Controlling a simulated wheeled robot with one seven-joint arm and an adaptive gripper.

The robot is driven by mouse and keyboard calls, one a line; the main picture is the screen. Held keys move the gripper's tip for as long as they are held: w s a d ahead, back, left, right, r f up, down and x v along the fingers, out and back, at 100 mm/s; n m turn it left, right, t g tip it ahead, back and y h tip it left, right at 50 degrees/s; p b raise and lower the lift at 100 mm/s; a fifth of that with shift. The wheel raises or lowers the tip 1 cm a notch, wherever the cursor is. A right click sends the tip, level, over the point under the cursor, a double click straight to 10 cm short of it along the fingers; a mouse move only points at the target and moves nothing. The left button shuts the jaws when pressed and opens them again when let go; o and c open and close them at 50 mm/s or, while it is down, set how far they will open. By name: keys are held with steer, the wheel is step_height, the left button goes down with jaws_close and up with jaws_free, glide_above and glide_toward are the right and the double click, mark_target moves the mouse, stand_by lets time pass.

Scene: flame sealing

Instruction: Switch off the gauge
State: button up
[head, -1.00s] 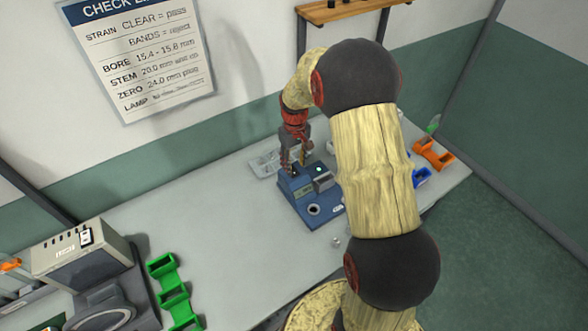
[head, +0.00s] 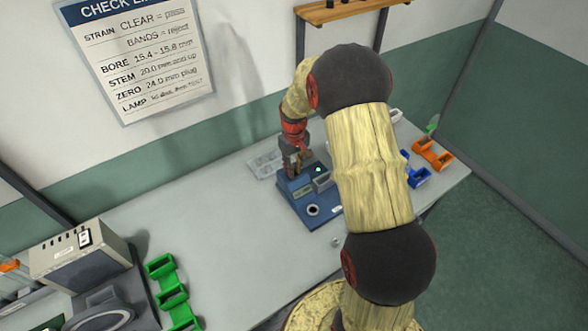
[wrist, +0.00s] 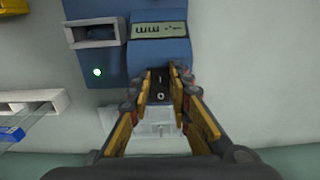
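The gauge is a blue box, in the head view (head: 297,211) on the bench below my gripper (head: 296,172). In the wrist view the gauge (wrist: 112,68) fills the upper middle, with a lit display (wrist: 159,30) and a glowing pale green lamp (wrist: 97,72). In the wrist view my gripper (wrist: 162,76) is open, its yellow-sided fingers pointing at the gauge's near face below the display. A small dark part with a pale ring mark (wrist: 160,97) shows between the fingers. Contact with it cannot be told.
A clear tray (head: 262,165) lies behind the gauge. Green holders (head: 172,295) and a grey machine (head: 82,257) stand left, and blue (head: 419,178) and orange holders (head: 432,154) right. The bench between the machine and gauge is mostly clear.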

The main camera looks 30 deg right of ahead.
jaws_close()
steer(key=shift+w+r+g+p, duration=0.25)
steer(key=shift+g+p, duration=0.55)
steer(key=shift+p, duration=0.4)
steer(key=shift+w+f+g+p, duration=0.1)
steer(key=shift+w+g+p, duration=0.1)
steer(key=shift+g+p, duration=0.4)
steer(key=o, duration=0.6)
jaws_free()
